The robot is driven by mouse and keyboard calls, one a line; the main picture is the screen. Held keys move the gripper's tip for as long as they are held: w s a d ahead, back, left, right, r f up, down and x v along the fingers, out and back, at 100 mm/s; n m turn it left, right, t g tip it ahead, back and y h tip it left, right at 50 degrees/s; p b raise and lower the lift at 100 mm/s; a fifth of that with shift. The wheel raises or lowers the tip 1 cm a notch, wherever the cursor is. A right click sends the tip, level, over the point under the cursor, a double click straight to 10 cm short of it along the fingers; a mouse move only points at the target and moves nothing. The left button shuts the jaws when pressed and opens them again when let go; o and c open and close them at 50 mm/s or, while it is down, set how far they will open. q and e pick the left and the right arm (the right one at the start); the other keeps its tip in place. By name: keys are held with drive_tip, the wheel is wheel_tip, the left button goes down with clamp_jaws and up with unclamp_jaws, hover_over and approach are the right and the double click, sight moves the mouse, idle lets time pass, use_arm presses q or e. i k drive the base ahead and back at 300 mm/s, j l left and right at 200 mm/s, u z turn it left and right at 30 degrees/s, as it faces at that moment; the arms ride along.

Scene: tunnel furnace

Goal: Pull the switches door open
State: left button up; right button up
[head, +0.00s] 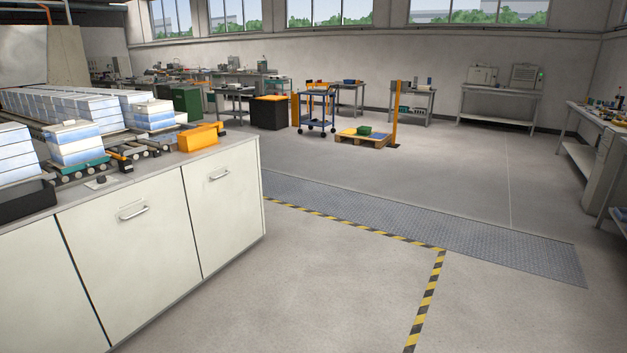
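Neither of my grippers is in the head view. I cannot pick out a door that is clearly the switches door. A long cream cabinet (160,245) stands at the left with several shut door panels. One panel with a horizontal metal handle (134,213) is in the middle of the visible front. Another panel with a similar handle (219,175) is at the cabinet's right end. No labels or switches are readable on these panels.
Stacked white and blue blocks (76,143) and an orange piece (200,137) sit on the cabinet top. Open floor (330,270) lies to the right, with yellow-black tape (425,290) and a grey metal strip (430,229). A blue cart (316,110) and a pallet (362,138) stand further back.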

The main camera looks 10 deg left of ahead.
sight(221, 189)
drive_tip(key=i+j+u, duration=0.2)
drive_tip(key=i+u, duration=1.05)
drive_tip(key=l, duration=0.05)
